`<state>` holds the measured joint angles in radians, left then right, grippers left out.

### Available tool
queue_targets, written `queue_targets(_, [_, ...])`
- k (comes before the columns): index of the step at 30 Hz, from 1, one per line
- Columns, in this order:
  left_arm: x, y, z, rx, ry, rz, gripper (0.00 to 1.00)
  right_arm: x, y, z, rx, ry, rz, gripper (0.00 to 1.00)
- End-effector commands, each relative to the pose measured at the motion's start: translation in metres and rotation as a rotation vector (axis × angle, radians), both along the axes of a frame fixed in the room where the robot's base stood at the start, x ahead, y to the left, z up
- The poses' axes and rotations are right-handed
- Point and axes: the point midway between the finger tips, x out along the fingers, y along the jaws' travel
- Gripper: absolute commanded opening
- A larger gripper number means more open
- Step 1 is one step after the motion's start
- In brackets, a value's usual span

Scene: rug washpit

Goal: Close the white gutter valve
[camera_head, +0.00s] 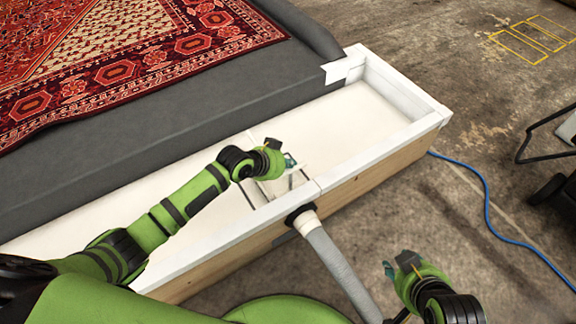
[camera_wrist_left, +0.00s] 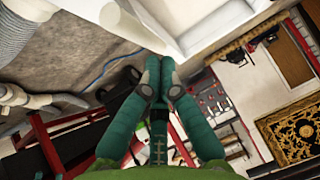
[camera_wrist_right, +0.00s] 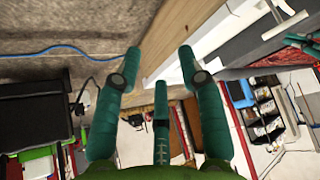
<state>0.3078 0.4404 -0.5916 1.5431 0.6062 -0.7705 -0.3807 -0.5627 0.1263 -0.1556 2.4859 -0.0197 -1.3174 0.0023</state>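The white gutter (camera_head: 345,115) is a long trough with a wooden outer side, running along a dark grey platform. A small white piece with thin dark bars (camera_head: 270,188) stands across it, partly hidden by my left arm; it looks like the gutter valve, but I cannot tell how far open it is. My left gripper (camera_head: 290,160) is over the gutter right beside this piece. In the left wrist view its fingers (camera_wrist_left: 160,65) are together, with nothing clearly visible between them. My right gripper (camera_head: 388,270) is outside the gutter, low at the right; its fingers (camera_wrist_right: 159,55) are apart and empty.
A grey hose (camera_head: 335,262) leaves the gutter's front side at a black collar (camera_head: 300,212), between my grippers. A patterned red rug (camera_head: 130,45) lies on the platform. A blue cable (camera_head: 487,200) crosses the floor at the right. A dark-framed object (camera_head: 552,150) stands at the right edge.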

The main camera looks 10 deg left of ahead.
Motion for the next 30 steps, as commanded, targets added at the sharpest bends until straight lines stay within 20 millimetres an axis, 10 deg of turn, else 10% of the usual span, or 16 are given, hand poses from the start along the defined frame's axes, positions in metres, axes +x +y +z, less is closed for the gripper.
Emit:
queue_targets(20, [0.001,0.001,-0.009,-0.001,0.001,0.000,0.00,0.021,0.009,0.012,0.021,-0.121,0.015,0.40])
queue_targets(30, [0.001,0.000,-0.041,-0.001,0.002,0.000,0.00,0.071,0.037,0.067,0.097,-0.502,0.068,0.40])
